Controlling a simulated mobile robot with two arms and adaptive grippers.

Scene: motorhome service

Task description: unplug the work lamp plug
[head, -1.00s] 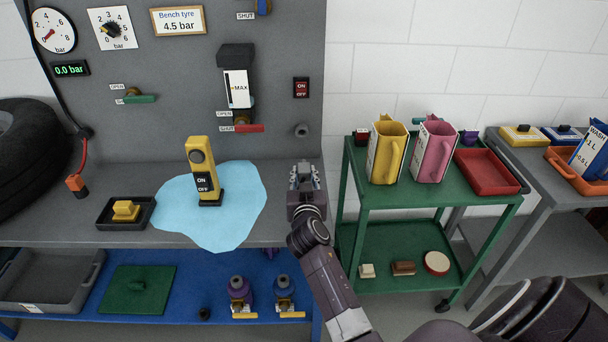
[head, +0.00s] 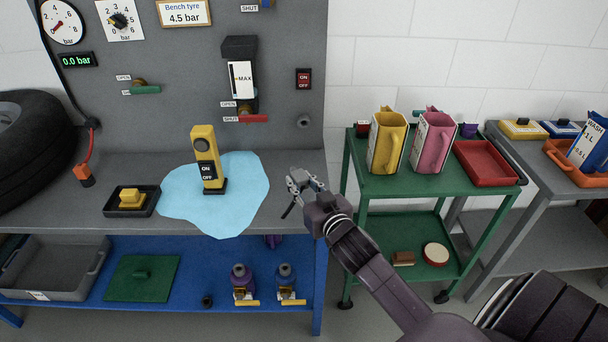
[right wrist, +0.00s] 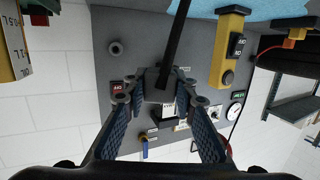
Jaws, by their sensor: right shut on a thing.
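The yellow work lamp (head: 207,158) with an ON/OFF switch stands upright on the bench. It also shows in the right wrist view (right wrist: 231,50). My right gripper (head: 298,183) is over the bench's right front edge, right of the lamp. It is shut on a dark plug (right wrist: 160,95), with a black lead or stem running to the top of the right wrist view. In the head view a thin black piece (head: 288,211) sticks out down-left from the fingers. A round grey socket (head: 304,121) on the panel is empty, apart from the gripper. My left gripper is not in view.
A light blue patch (head: 240,205) lies under the lamp. A black tray (head: 147,208) with a yellow block sits left. A green trolley (head: 430,186) with yellow and pink jugs stands right. The grey panel rises behind the bench.

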